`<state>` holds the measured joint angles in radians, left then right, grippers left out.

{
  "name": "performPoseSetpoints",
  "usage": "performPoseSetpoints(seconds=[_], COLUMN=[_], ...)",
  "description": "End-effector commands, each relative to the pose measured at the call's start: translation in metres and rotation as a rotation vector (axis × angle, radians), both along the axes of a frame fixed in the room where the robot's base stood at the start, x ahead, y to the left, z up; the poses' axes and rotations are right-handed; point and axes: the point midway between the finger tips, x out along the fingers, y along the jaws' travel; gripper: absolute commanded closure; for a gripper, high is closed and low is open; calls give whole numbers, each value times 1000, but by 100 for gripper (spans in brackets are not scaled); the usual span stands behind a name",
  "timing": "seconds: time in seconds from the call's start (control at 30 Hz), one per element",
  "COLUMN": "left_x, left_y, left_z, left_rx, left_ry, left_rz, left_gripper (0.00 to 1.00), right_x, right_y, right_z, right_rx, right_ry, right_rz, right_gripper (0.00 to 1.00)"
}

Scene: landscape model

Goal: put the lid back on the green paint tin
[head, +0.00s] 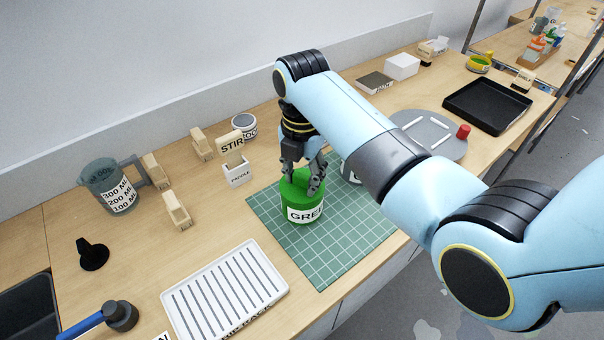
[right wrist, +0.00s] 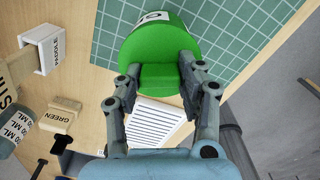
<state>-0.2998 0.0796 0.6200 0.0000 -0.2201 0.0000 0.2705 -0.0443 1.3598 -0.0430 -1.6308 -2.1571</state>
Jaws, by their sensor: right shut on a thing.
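The green paint tin (head: 304,211), labelled "GREE…", stands upright on the green cutting mat. Its green lid (right wrist: 150,50), with a raised block on top, covers the tin's mouth in the right wrist view. My right gripper (head: 303,184) points down over the tin, with its fingers (right wrist: 161,83) on both sides of the lid's raised block. It is shut on the lid. I see no gap between lid and tin, but cannot tell whether the lid is pressed fully down. My left gripper is out of view.
The gridded mat (head: 345,245) is clear in front of the tin. A white rack (head: 225,292) lies front left. A grey palette (head: 440,145) is to the right, partly behind my arm.

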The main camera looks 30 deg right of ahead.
Motion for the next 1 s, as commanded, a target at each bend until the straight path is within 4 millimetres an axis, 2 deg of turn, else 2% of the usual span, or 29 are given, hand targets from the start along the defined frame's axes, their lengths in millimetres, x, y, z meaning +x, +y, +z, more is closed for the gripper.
performPoseSetpoints(seconds=[0.53,1.0], left_x=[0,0], left_y=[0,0], left_z=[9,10], left_rx=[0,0], left_ry=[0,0], left_rz=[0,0], left_gripper=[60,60], right_x=[0,0], right_y=[0,0], right_z=[2,1], right_rx=[0,0], right_ry=[0,0], right_rz=[0,0], right_gripper=[89,89])
